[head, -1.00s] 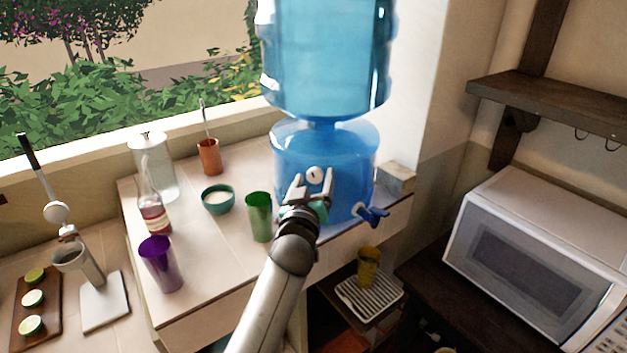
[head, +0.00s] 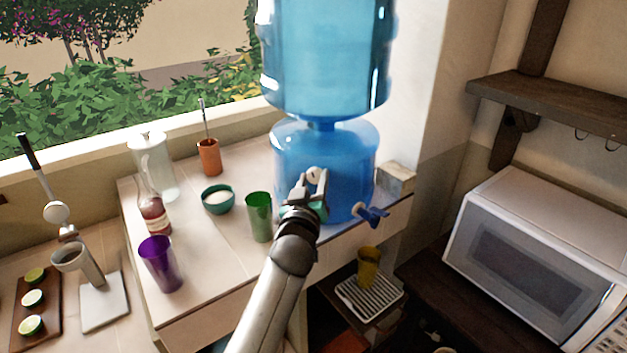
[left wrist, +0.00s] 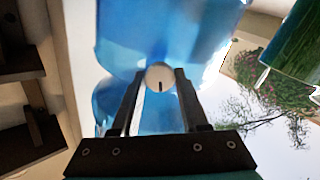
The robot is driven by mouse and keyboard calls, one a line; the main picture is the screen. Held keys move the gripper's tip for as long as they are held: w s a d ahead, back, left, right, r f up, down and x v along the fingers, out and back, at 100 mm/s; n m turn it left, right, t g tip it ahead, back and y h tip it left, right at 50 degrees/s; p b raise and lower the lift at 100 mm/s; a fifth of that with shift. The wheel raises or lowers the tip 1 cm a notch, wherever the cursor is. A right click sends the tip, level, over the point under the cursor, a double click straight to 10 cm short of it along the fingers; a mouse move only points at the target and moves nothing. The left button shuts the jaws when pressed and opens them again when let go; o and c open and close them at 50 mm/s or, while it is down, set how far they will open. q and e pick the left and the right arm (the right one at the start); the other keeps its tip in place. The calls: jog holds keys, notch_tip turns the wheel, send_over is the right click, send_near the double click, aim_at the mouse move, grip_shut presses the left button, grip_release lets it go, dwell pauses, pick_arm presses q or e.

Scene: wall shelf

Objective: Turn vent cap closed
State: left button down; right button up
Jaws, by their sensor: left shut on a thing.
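The vent cap (head: 314,173) is a small white round knob on the front of the blue water dispenser's lower tank (head: 345,160). It also shows in the left wrist view (left wrist: 160,74), with a short dark mark that stands nearly upright on its face. My left gripper (head: 312,183) is shut on the cap, one finger on each side of it. In the left wrist view the two fingers (left wrist: 160,80) frame the cap. The cap is partly hidden by the fingers in the head view. My right gripper is not in view.
A blue tap (head: 373,214) juts out at the tank's lower right. A green cup (head: 259,217) stands close left of my gripper. A purple cup (head: 160,264), a bottle (head: 153,213) and a teal bowl (head: 218,199) stand farther left. A microwave (head: 535,255) is at right.

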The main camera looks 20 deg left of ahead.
pick_arm(q)
jog(key=shift+m, duration=0.3)
jog(key=m+p, duration=0.1)
jog(key=m, duration=0.3)
jog(key=shift+m, duration=0.3)
jog(key=m+p, duration=0.1)
jog(key=m, duration=0.9)
jog(key=shift+m+p, duration=0.35)
jog(key=shift+m, duration=0.05)
jog(key=m+p, duration=0.1)
jog(key=m, duration=0.4)
jog(key=shift+m, duration=0.4)
jog(key=shift+c, duration=2)
grip_release()
jog(key=shift+s, duration=0.15)
